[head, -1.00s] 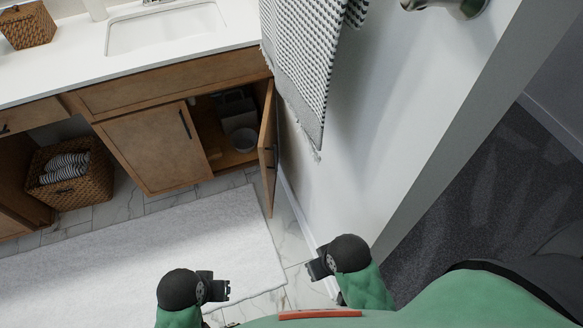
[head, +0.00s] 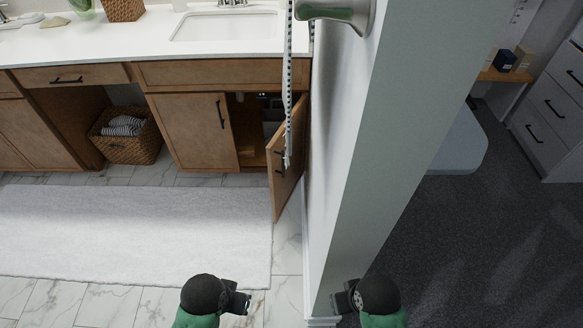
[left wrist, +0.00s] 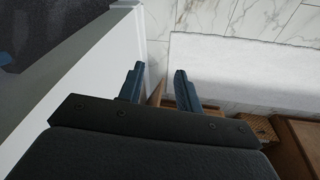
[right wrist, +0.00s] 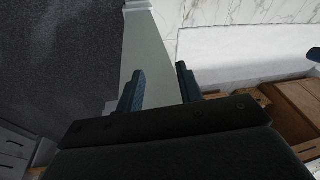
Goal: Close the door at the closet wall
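The open wooden cabinet door (head: 290,165) stands swung out from the right end of the vanity, close beside the wall. A dark handle shows on it, partly hidden by the hanging towel (head: 288,90). The cabinet opening (head: 250,130) behind it is dark inside. My left gripper (head: 242,303) is low in the head view, in front of the rug and well short of the door. Its fingers (left wrist: 157,85) are apart with nothing between them. My right gripper (head: 345,299) is in front of the wall's end; its fingers (right wrist: 160,85) are also apart and empty.
A metal fixture (head: 335,10) juts from the wall. A white rug (head: 140,230) covers the tiles before the vanity. A basket (head: 125,135) sits under the counter.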

